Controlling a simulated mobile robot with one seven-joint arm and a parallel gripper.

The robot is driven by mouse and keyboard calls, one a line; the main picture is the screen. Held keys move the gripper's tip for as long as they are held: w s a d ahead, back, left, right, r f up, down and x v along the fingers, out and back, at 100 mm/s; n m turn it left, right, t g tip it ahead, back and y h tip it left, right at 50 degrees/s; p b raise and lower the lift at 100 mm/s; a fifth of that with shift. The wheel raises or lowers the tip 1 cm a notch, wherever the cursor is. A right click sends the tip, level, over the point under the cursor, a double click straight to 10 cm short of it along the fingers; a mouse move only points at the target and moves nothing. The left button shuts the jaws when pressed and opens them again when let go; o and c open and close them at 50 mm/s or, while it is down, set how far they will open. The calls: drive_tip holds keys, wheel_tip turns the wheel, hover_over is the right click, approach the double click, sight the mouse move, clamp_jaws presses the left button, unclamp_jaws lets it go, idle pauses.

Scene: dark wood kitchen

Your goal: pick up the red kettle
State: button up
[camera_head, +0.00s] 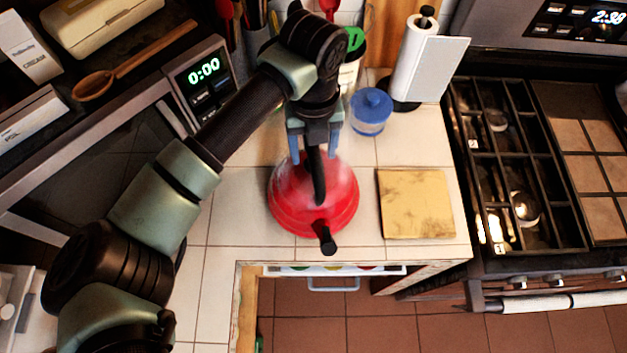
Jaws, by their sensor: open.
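The red kettle (284,202) stands on the white tiled counter, in the middle of the camera_head view. It has a black handle (317,178) arching over its top and a short black spout (327,242) toward the counter's front edge. My gripper (314,158) is over the kettle, pointing down. Its two blue-grey fingers are open, one on each side of the handle's rear part. I cannot tell whether the fingers touch the handle. My gripper and wrist hide part of the kettle's far side.
A yellowish square board (415,204) lies right of the kettle. A blue-lidded jar (370,111) and a paper towel roll (417,60) stand behind it. A microwave (203,80) is at left, a gas stove (515,165) at right. Bare tiles lie left of the kettle.

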drive_tip(key=shift+f, duration=0.2)
idle(0.3)
clamp_jaws()
idle(1.2)
drive_tip(key=shift+w+r, duration=0.1)
drive_tip(key=shift+r, duration=0.05)
